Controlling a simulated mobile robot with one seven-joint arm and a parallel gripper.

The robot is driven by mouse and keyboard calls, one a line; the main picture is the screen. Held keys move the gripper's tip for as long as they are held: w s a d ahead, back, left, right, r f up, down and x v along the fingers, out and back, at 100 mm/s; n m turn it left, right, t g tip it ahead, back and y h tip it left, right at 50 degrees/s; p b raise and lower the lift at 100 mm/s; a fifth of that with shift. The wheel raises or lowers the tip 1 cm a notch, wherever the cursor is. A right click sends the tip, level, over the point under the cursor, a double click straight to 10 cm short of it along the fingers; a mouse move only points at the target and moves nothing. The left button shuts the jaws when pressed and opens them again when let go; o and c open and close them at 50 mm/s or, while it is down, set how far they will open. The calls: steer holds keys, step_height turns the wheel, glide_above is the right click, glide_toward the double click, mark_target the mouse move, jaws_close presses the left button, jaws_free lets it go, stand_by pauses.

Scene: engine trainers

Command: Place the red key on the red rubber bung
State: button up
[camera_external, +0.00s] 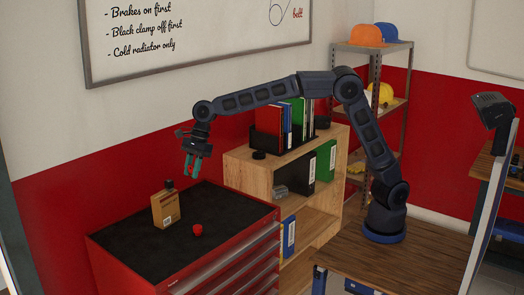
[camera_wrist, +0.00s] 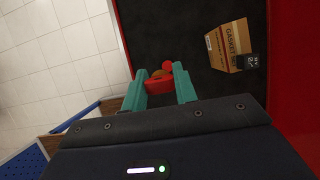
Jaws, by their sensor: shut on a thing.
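My gripper (camera_external: 192,168) hangs above the black top of the red tool cabinet, its teal fingers pointing down. In the wrist view my gripper (camera_wrist: 161,75) is shut on the red key (camera_wrist: 157,86), which shows as a red piece between the fingers. A small brassy or orange part shows just past it. The red rubber bung (camera_external: 197,230) sits on the cabinet top, below the gripper and apart from it. In the wrist view the bung (camera_wrist: 167,65) is partly hidden behind the key and fingertips. The key cannot be made out clearly in the external view.
A cardboard gasket box (camera_external: 165,209) stands on the cabinet top (camera_external: 140,252), left of the bung, with a small black block (camera_wrist: 250,61) at it. A wooden shelf (camera_external: 240,166) with binders stands behind the cabinet. The cabinet's front area is clear.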

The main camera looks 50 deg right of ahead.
steer(key=shift+d+f, duration=0.2)
steer(key=shift+f, duration=0.25)
step_height(320, 180, down, 19)
steer(key=shift+f, duration=0.1)
steer(key=shift+f, duration=0.1)
steer(key=o, duration=0.9)
steer(key=shift+o, duration=0.2)
